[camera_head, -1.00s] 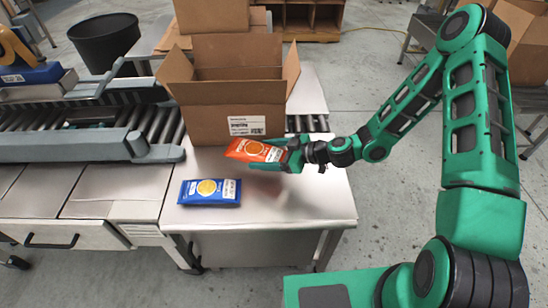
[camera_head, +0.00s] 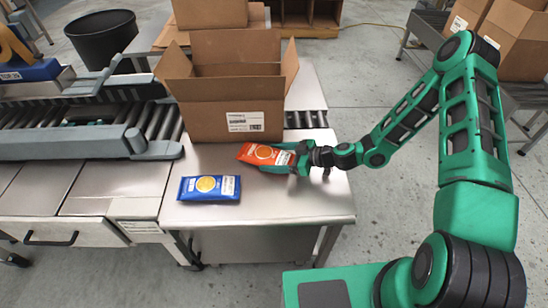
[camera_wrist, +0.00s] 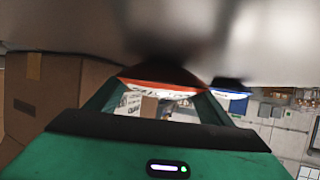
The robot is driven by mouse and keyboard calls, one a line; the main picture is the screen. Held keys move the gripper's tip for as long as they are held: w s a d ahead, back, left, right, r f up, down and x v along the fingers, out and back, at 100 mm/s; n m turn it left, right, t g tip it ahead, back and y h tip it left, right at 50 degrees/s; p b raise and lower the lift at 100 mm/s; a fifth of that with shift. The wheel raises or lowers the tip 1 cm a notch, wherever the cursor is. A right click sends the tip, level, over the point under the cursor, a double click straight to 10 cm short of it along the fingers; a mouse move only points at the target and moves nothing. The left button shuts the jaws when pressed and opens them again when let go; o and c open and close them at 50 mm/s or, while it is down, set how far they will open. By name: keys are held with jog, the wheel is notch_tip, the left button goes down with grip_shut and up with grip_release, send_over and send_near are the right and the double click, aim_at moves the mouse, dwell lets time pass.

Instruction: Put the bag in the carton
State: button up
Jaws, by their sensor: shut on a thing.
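My gripper (camera_head: 297,157) is shut on the right end of an orange bag (camera_head: 262,154) with a white label, in the head view. It holds the bag nearly flat, low over the metal table, in front of the carton's lower right part. The carton (camera_head: 215,122) is brown and stands with its top flaps open; its inside bottom is hidden. In the wrist view the orange bag (camera_wrist: 160,84) shows as a strip between the fingers, and the carton's side (camera_wrist: 60,88) is at the left.
A blue bag (camera_head: 209,189) lies on the metal table (camera_head: 290,207), left of and nearer than the orange one. A roller conveyor (camera_head: 80,130) runs at the left. Another brown box (camera_head: 212,12) stands behind the carton. The table's front right is clear.

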jog(key=o, duration=1.2)
jog(key=shift+c, duration=0.2)
jog(key=v, duration=1.1)
jog(key=shift+s+d+r, duration=0.2)
jog(key=shift+s+d, duration=0.05)
jog(key=shift+d, duration=0.15)
